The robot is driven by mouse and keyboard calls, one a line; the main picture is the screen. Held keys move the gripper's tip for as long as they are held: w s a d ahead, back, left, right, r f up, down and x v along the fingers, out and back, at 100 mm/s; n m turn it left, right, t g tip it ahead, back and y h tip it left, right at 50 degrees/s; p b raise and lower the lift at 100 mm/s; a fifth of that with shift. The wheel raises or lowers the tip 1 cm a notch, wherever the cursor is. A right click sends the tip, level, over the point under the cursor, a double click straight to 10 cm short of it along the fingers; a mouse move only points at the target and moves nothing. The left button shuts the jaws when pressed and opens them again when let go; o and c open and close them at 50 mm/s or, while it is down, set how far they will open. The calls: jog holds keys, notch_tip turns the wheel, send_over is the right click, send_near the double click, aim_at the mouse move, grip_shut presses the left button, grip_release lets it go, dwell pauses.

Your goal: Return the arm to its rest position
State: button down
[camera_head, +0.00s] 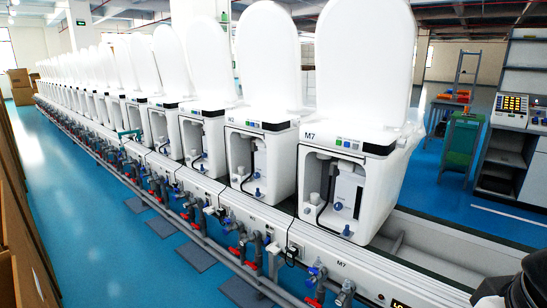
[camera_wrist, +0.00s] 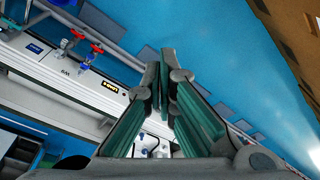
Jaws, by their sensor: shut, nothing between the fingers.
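My gripper (camera_wrist: 166,60) shows in the wrist view, with its two green-padded fingers brought together at the tips. Nothing shows between the fingertips. The gripper hangs in the air, with the blue floor behind its tips and the test line to its left. In the head view the gripper itself is not visible. A dark rounded part at the lower right corner there looks like part of my arm, and most of the arm is hidden.
A long row of white toilets, the nearest marked M7 (camera_head: 345,185), stands on the test line. Pipes with red and blue valves (camera_head: 315,285) run along its front. Cardboard boxes (camera_wrist: 275,30) border the blue aisle (camera_head: 120,230). A control cabinet (camera_head: 515,110) stands at the right.

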notch_tip(320, 180, up, 16)
jog(key=s+t+p, duration=0.1)
jog(key=t+p, duration=0.1)
jog(key=p, duration=1.1)
jog(key=shift+s+f, duration=0.1)
